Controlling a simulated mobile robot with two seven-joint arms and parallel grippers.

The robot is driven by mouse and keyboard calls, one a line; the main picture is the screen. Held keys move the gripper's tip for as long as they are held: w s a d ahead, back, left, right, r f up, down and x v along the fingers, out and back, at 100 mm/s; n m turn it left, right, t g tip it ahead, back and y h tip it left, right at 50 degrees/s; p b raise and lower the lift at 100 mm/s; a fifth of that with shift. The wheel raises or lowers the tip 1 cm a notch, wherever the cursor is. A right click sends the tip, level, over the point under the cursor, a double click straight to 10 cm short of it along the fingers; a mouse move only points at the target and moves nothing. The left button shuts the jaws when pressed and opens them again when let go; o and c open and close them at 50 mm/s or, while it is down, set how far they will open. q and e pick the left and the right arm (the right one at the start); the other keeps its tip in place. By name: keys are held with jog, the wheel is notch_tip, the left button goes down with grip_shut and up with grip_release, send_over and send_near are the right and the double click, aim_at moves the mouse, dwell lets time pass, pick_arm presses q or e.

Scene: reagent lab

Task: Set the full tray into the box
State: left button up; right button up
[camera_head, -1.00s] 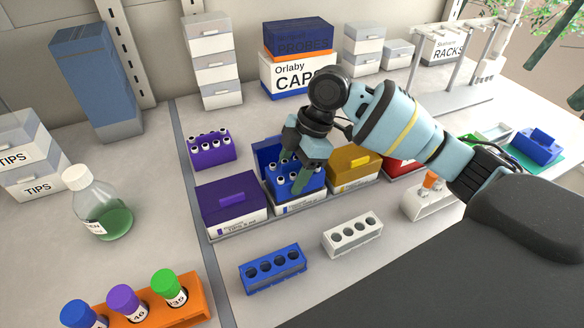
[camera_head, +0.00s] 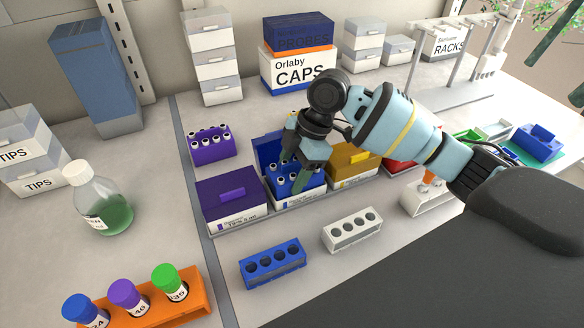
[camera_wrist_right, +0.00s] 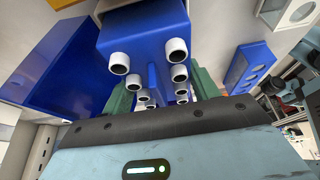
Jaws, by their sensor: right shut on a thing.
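The full tray (camera_head: 283,193) is blue and holds several white-capped tubes. My right gripper (camera_head: 300,178) is shut on it from above. The tray is at the mouth of the blue box (camera_head: 301,202), which has a white labelled front and a raised blue lid (camera_head: 265,150) behind. The arm hides part of the box, and I cannot tell whether the tray rests on its floor. In the right wrist view, the tray (camera_wrist_right: 150,28) sits between the green fingers (camera_wrist_right: 160,95), and a blue open lid or box part (camera_wrist_right: 62,62) shows at left. My left gripper is not in view.
A closed purple box (camera_head: 230,199) stands directly left and a yellow box (camera_head: 352,165) right. A purple tray with tubes (camera_head: 211,146) stands behind. A blue rack (camera_head: 272,264) and a white rack (camera_head: 351,230) stand in front. An orange rack (camera_head: 165,305) is at front left.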

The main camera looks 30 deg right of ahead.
jog(key=shift+s+f, duration=0.15)
jog(key=shift+f, duration=0.3)
jog(key=shift+s+f, duration=0.2)
jog(key=shift+f, duration=0.4)
jog(key=shift+s+f, duration=0.15)
jog(key=shift+f, duration=0.45)
jog(key=o, duration=0.9)
jog(key=shift+f+b, duration=0.1)
jog(key=shift+b, duration=0.2)
jog(key=shift+o, duration=0.9)
jog(key=v, duration=0.7)
jog(key=a+v, duration=0.1)
jog(key=v, duration=0.2)
jog(key=shift+w+d+r+p, duration=0.1)
jog(key=shift+w+r+p, duration=0.25)
jog(key=shift+r, duration=0.2)
